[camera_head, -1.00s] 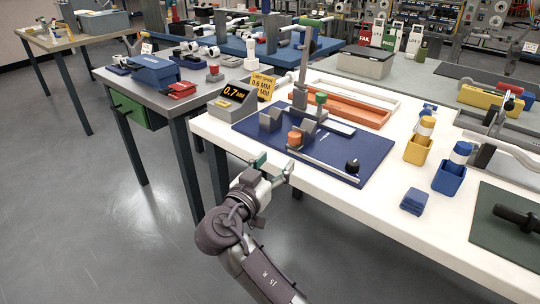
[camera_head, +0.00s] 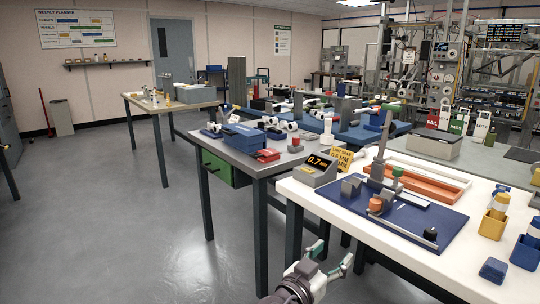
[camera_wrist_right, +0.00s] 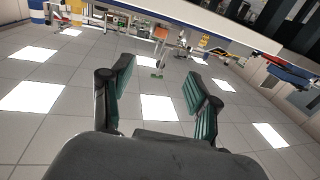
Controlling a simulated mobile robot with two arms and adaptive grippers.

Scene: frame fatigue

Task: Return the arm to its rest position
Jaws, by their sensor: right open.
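My right gripper (camera_head: 331,258) is at the bottom of the head view, in front of the white table's near side and below its top. Its two fingers are apart with nothing between them. My left gripper is not in view.
The white table (camera_head: 330,205) holds a blue fixture plate (camera_head: 405,222), a gauge reading 0.7 (camera_head: 316,171) and yellow and blue cups (camera_head: 492,226). A grey table (camera_head: 240,158) with a green drawer (camera_head: 217,168) stands left. Open floor (camera_head: 130,230) lies at left.

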